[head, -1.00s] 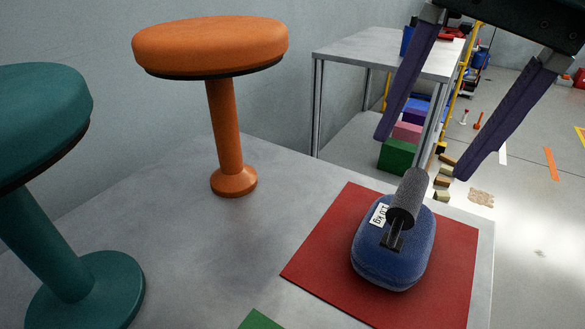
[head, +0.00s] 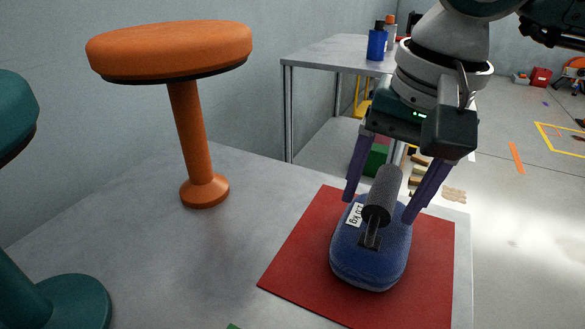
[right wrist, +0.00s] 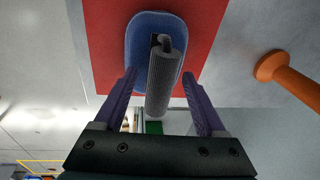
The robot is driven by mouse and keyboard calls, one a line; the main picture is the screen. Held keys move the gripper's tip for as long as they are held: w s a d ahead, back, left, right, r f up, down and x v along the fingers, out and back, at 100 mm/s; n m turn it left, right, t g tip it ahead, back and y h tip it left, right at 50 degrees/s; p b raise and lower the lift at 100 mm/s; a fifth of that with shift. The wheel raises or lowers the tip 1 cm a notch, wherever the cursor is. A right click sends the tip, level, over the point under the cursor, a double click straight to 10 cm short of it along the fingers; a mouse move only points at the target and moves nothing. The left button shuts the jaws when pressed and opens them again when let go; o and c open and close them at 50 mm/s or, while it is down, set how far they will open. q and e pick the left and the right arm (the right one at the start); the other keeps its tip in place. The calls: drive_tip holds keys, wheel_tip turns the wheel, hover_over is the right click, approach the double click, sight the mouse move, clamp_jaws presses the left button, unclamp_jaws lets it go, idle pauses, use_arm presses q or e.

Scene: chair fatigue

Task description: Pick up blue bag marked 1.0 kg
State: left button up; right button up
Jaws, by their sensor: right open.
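The blue bag (head: 372,262) lies on a red mat (head: 300,262) on the grey table, with a white "1.0 kg" label and a dark grey cylindrical handle (head: 382,192) on top. My right gripper (head: 379,208) is open, its purple fingers on either side of the handle's far end, apart from it as far as I can tell. In the right wrist view the handle (right wrist: 163,85) points in between the open fingers, and the bag (right wrist: 150,40) lies beyond. My left gripper is not in view.
An orange stool (head: 188,120) stands left of the mat, and a teal stool (head: 60,300) stands nearer at the left edge. Behind is another grey table (head: 320,52) with a blue bottle (head: 377,44). The table between the orange stool and mat is clear.

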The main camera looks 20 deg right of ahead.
clamp_jaws()
idle(0.5)
drive_tip(key=shift+r, duration=0.15)
idle(0.7)
